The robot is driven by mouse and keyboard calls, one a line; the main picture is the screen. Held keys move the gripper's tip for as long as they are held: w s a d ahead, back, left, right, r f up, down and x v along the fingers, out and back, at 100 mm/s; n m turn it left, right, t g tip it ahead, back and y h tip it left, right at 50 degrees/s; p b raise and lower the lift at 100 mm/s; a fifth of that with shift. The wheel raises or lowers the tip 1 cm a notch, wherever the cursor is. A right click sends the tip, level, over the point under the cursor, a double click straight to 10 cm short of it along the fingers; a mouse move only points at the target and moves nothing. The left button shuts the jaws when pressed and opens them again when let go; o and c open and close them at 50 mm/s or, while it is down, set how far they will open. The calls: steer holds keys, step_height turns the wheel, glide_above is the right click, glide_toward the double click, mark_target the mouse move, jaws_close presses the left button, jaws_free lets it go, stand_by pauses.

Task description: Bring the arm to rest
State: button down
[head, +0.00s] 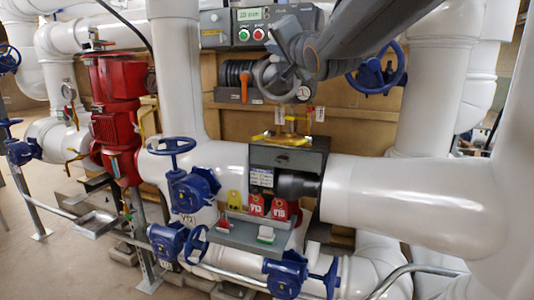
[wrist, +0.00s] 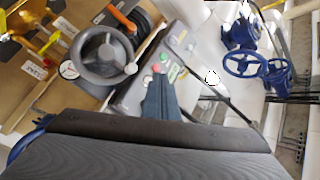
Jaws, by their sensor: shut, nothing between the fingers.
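My arm (head: 372,30) reaches in from the top right of the head view and ends in front of the grey handwheel and the control panel. My gripper (wrist: 160,82) shows in the wrist view as two dark fingers close together, shut and empty. They point toward the control panel (wrist: 172,72), with its red and green buttons, and look apart from it. The grey handwheel (wrist: 101,55) is left of the fingers, not held.
The control panel (head: 250,27) is at the top. A blue handwheel (head: 378,72) sits right of my wrist. An orange-handled valve (head: 244,86) and small gauge (head: 303,93) are close by. Below are a shelf with red tags (head: 268,207) and a thick white pipe (head: 415,200).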

steer(key=s+d+f+n+g+h, duration=0.1)
steer(key=s+d+f+g+h, duration=0.2)
steer(key=f, duration=0.7)
steer(key=s+d+f+n+g+h, duration=0.15)
steer(key=d+f, duration=0.35)
steer(key=f, duration=0.5)
steer(key=s+d+f+g+h, duration=0.1)
steer(key=s+d+f+g, duration=0.15)
steer(key=f, duration=0.75)
steer(key=s+d+f+n+g, duration=0.2)
steer(key=s+f+g, duration=0.3)
steer(key=s+f, duration=0.4)
steer(key=s+d+f+n+g+h, duration=0.1)
steer(key=s+d+f+n+g, duration=0.1)
steer(key=s+d+f+g, duration=0.3)
steer(key=s+f, duration=0.4)
steer(key=s, duration=0.6)
steer(key=shift+s+f, duration=0.15)
steer(key=shift+f, duration=0.1)
steer(key=shift+d, duration=0.1)
